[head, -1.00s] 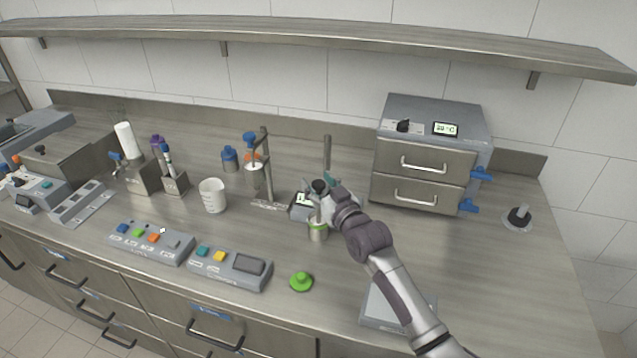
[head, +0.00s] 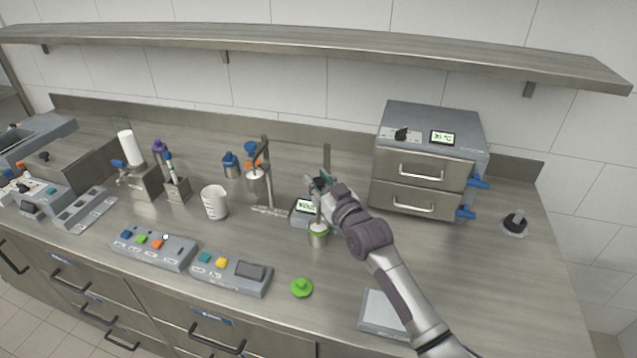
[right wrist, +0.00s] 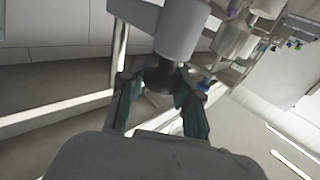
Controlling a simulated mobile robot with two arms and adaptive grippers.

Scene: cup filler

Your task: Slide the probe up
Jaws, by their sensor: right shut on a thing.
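The probe stands on a metal post (head: 327,160) at the middle of the bench, beside a small display unit (head: 305,206). A metal cup with a green rim (head: 318,236) stands below the probe. My right gripper (head: 320,184) is above the cup, shut on the probe's upper part and largely covering it. In the right wrist view, the teal fingertips (right wrist: 163,104) lie on either side of the dark end of a grey cylinder, the probe (right wrist: 182,32). Whether the probe's lower tip is inside the cup I cannot tell. My left gripper is not in view.
A second stand (head: 267,170) with a cup is to the left, near a white beaker (head: 214,202). A drawer oven (head: 430,150) stands at the right. A green lid (head: 301,288) and button panels (head: 230,271) lie in front. A shelf (head: 320,45) runs above.

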